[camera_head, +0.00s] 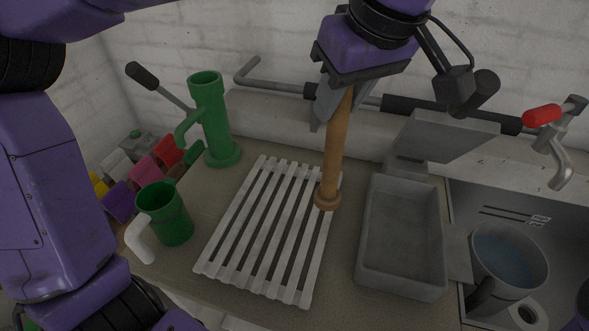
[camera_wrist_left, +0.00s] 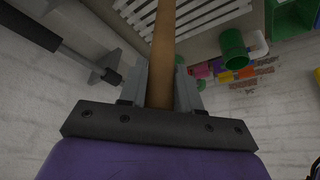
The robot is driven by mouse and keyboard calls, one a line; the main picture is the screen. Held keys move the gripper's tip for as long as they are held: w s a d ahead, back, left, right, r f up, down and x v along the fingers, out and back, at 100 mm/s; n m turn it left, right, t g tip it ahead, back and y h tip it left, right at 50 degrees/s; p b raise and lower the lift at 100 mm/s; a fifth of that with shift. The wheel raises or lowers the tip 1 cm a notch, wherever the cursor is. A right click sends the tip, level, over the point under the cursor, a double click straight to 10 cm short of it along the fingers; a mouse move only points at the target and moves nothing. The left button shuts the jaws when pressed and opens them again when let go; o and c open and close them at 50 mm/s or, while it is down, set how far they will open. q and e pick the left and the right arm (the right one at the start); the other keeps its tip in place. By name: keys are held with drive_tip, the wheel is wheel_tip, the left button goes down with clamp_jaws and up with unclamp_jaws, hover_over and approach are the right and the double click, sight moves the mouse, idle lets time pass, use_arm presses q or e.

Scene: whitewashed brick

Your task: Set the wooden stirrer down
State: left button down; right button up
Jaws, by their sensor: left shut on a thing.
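The wooden stirrer (camera_head: 336,150) is a brown rod with a wider round foot. My left gripper (camera_head: 336,108) is shut on its upper end and holds it nearly upright. The foot of the stirrer overlaps the right edge of the white slatted rack (camera_head: 232,225) in the head view; I cannot tell whether it touches. In the left wrist view the stirrer (camera_wrist_left: 163,55) runs away between the two fingers (camera_wrist_left: 160,88) towards the slats. A purple part at the lower right edge of the head view may be mine; my right gripper does not show.
A grey tray (camera_head: 402,285) lies right of the rack. A green pump (camera_head: 210,120) and a green mug (camera_head: 168,215) stand to the left. Colourful containers (camera_head: 145,172) line the left edge.

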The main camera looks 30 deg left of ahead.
use_arm(q)
drive_tip(key=w+a+f+p, duration=0.1)
drive_tip(key=w+a+f, duration=0.6)
drive_tip(key=a+f, duration=0.3)
wheel_tip(320, 180, down, 2)
drive_tip(key=shift+w+f, duration=0.15)
drive_tip(key=shift+f, duration=0.15)
drive_tip(key=c, duration=0.8)
unclamp_jaws()
drive_tip(key=shift+c, duration=0.2)
drive_tip(key=shift+o, duration=0.3)
drive_tip(key=v, duration=1.2)
